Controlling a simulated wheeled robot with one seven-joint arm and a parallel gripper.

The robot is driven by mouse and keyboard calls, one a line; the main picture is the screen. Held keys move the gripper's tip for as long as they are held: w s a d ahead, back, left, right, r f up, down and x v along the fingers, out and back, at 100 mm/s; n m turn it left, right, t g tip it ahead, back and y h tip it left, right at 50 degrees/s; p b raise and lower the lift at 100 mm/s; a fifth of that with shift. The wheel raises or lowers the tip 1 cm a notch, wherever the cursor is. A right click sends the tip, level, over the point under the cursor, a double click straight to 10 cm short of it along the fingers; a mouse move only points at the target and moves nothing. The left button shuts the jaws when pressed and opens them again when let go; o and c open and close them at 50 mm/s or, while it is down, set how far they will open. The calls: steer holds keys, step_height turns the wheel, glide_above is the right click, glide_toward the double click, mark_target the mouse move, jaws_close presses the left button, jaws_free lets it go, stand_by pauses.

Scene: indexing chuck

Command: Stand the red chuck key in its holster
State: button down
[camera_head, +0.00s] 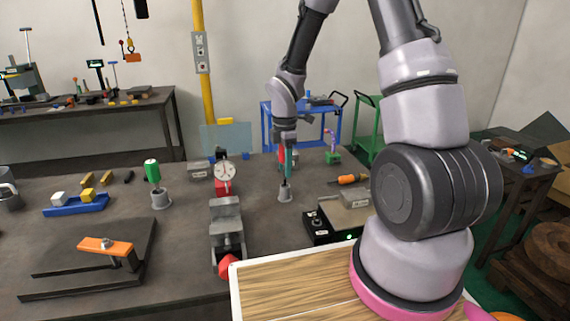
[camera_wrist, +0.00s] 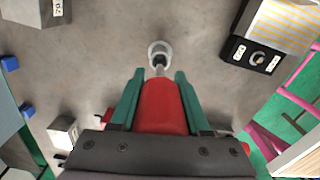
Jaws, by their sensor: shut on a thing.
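The red chuck key (camera_wrist: 165,106) is gripped by its red handle between the two green fingers of my gripper (camera_wrist: 158,88). In the head view my gripper (camera_head: 288,170) points down, and a sliver of the key's red (camera_head: 281,156) shows beside the fingers. A grey cup-shaped holster (camera_head: 285,194) stands on the bench directly below; in the wrist view it is a ring (camera_wrist: 152,48). The key's metal shank reaches the holster's mouth. I cannot tell how far its tip is inside. Part of the handle is hidden by the gripper.
A dial gauge on a red base (camera_head: 223,170) and a grey vise (camera_head: 227,225) stand left of the holster. A black control box (camera_head: 318,228) and an orange-handled tool (camera_head: 350,179) are to the right. A green-handled item (camera_head: 152,171) stands in another grey cup (camera_head: 161,200).

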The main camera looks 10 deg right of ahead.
steer(key=shift+f, duration=2.3)
steer(key=shift+c, duration=1.5)
jaws_free()
step_height(320, 180, up, 11)
steer(key=shift+f, duration=0.1)
steer(key=shift+r, duration=0.25)
steer(key=s+d+r+m+t, duration=0.2)
steer(key=s+r+m, duration=0.2)
steer(key=r+m, duration=0.3)
steer(key=s+d+r+m+t, duration=0.1)
steer(key=s+d+r+m, duration=0.15)
steer(key=r+m, duration=0.45)
steer(key=s+d+r+m+t+y, duration=0.1)
steer(key=s+r+m+t, duration=0.3)
steer(key=s+r+m, duration=0.5)
steer(key=s+r+y, duration=0.1)
steer(key=s+r, duration=0.1)
steer(key=s, duration=0.1)
steer(key=shift+s+d+r+m, duration=0.15)
steer(key=shift+s+r+m, duration=0.15)
steer(key=shift+r+m, duration=0.1)
